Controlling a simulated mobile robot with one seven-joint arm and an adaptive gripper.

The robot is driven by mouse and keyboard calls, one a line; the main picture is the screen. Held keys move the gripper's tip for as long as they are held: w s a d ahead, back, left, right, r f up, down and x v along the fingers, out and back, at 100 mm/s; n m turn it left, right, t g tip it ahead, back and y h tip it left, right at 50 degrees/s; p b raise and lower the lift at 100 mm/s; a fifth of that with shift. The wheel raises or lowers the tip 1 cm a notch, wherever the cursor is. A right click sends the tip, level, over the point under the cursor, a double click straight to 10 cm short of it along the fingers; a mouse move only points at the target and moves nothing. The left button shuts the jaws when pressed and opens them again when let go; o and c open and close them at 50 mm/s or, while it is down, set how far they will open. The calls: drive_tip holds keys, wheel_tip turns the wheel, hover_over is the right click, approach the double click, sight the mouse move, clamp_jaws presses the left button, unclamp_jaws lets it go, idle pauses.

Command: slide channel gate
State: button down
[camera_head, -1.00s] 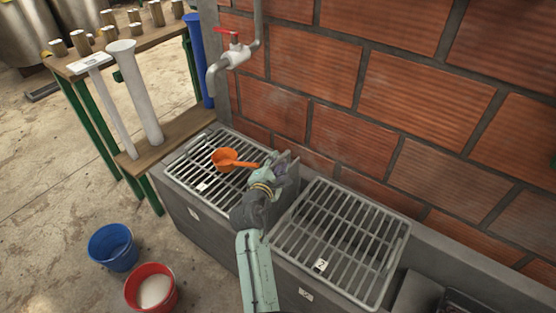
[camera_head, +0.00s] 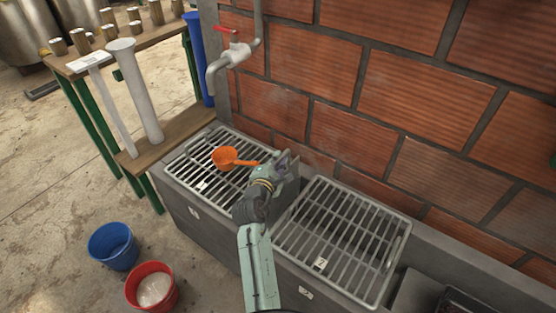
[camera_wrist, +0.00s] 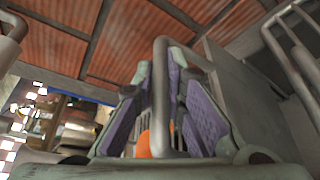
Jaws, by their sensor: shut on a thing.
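The channel gate (camera_head: 291,178) is a grey upright plate between the two grates, and its face also shows at the right in the wrist view (camera_wrist: 240,85). Its bent metal handle (camera_wrist: 160,60) rises between my purple finger pads in the wrist view. My gripper (camera_head: 281,163) is shut on this handle, beside the plate. My gripper and forearm hide part of the gate's near side in the head view, and its lower edge in the channel cannot be seen.
An orange scoop (camera_head: 226,157) lies on the left grate (camera_head: 185,172), its handle close to my gripper. The right grate (camera_head: 340,237) is bare except for a number tag. A tap (camera_head: 230,57) projects from the brick wall. Blue (camera_head: 112,247) and red (camera_head: 151,287) buckets stand on the floor.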

idle(0.5)
wheel_tip(320, 180, down, 13)
drive_tip(key=b, duration=0.7)
drive_tip(key=shift+f, duration=0.15)
drive_tip(key=c, duration=1.8)
unclamp_jaws()
drive_tip(key=shift+f, duration=0.15)
drive_tip(key=shift+o, duration=0.7)
drive_tip(key=v, duration=1.2)
